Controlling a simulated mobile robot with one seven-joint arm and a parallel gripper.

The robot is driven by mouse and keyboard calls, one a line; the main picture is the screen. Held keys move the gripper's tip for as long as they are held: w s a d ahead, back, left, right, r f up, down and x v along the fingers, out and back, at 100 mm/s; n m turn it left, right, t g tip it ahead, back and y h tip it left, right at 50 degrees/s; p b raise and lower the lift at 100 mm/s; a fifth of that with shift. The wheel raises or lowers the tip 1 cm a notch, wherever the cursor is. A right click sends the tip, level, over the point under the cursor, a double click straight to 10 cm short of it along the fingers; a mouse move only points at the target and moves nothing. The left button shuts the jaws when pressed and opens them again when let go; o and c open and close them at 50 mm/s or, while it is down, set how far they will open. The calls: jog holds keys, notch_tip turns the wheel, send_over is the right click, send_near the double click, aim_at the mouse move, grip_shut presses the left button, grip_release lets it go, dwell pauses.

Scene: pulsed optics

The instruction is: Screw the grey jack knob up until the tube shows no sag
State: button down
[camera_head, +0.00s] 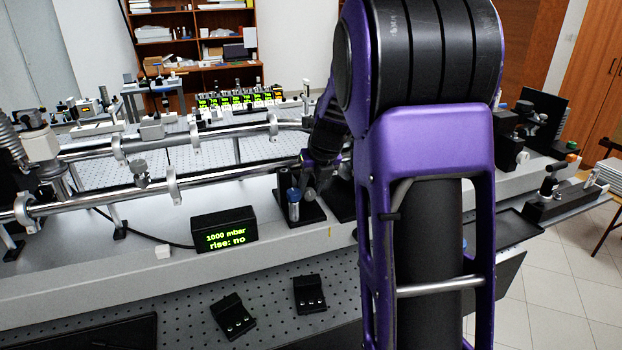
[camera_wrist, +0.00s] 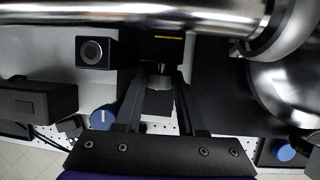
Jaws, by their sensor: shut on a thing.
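The steel tube (camera_head: 110,178) runs across the bench in the head view; it also crosses the top of the wrist view (camera_wrist: 130,14). My gripper (camera_wrist: 160,76) is below the tube, with its two dark fingers closed on a small grey piece, which looks like the grey jack knob (camera_wrist: 159,82). A black block with a yellow line (camera_wrist: 168,44) stands just beyond the fingertips, under the tube. In the head view my gripper (camera_head: 312,176) is small and dark beside the tube, and my arm hides the tube's right part. I cannot tell any sag.
A black display (camera_head: 224,231) reads "1000 mbar" and "rise: no". A blue-topped post (camera_head: 294,204) stands close to my gripper. Blue knobs (camera_wrist: 104,117) and a black box with a round face (camera_wrist: 96,51) flank the fingers. Two small black boxes (camera_head: 233,315) lie on the front breadboard.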

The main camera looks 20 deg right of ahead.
jog(key=shift+a+h+p, duration=0.1)
jog(key=shift+h+p, duration=0.4)
jog(key=shift+p, duration=0.05)
jog(key=c, duration=0.8)
grip_release()
jog(key=v, duration=1.7)
jog(key=shift+r, duration=0.3)
